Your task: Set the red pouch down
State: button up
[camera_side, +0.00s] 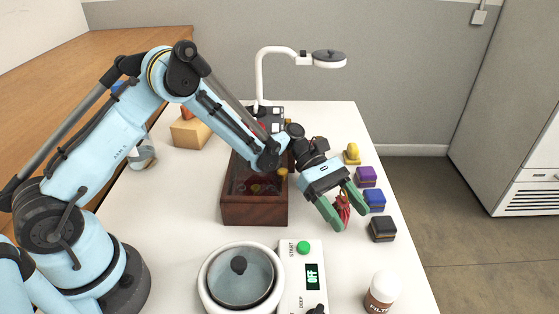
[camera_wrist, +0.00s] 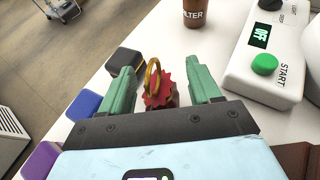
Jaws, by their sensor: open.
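The red pouch (camera_side: 342,207) has a zigzag-edged top and a yellow ring, and sits between the fingers of my gripper (camera_side: 347,208). In the wrist view the pouch (camera_wrist: 160,93) shows between the two green fingers of my gripper (camera_wrist: 164,85), with a gap on each side. My gripper is open around it, pointing down near the right side of the white table. The pouch's lower part is mostly hidden, and I cannot tell exactly how it meets the table.
Black (camera_side: 382,229), blue (camera_side: 374,200) and purple (camera_side: 366,177) blocks stand along the table's right edge. A wooden box (camera_side: 254,211) is left of my gripper. A START device (camera_side: 300,275), a lidded pot (camera_side: 240,275) and a FILTER bottle (camera_side: 381,292) stand in front.

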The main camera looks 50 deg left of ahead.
jog(key=v, duration=0.5)
notch_tip(320, 180, up, 5)
jog(key=m+t+y, duration=0.5)
jog(key=m+y, duration=0.1)
send_near(337, 198)
jog(key=s+a+r, duration=0.1)
jog(key=s+r, duration=0.2)
jog(key=s+a+m+t+y, duration=0.1)
jog(key=s+a+m+y, duration=0.1)
jog(key=a+m, duration=0.1)
jog(key=s+a+m+t+y, duration=0.1)
jog(key=s+a+m+y, duration=0.1)
jog(key=s+a+m, duration=0.1)
jog(key=s+a+m+t+y, duration=0.2)
jog(key=s+a+m, duration=0.1)
jog(key=shift+a+f+y, duration=0.3)
jog(key=shift+f+y, duration=0.1)
jog(key=shift+a+m, duration=0.25)
jog(key=shift+m, duration=0.15)
jog(key=shift+c, duration=0.4)
jog(key=shift+s+a+t, duration=0.1)
jog(key=shift+s+t, duration=0.05)
jog(key=shift+t, duration=0.15)
jog(key=shift+c, duration=2.2)
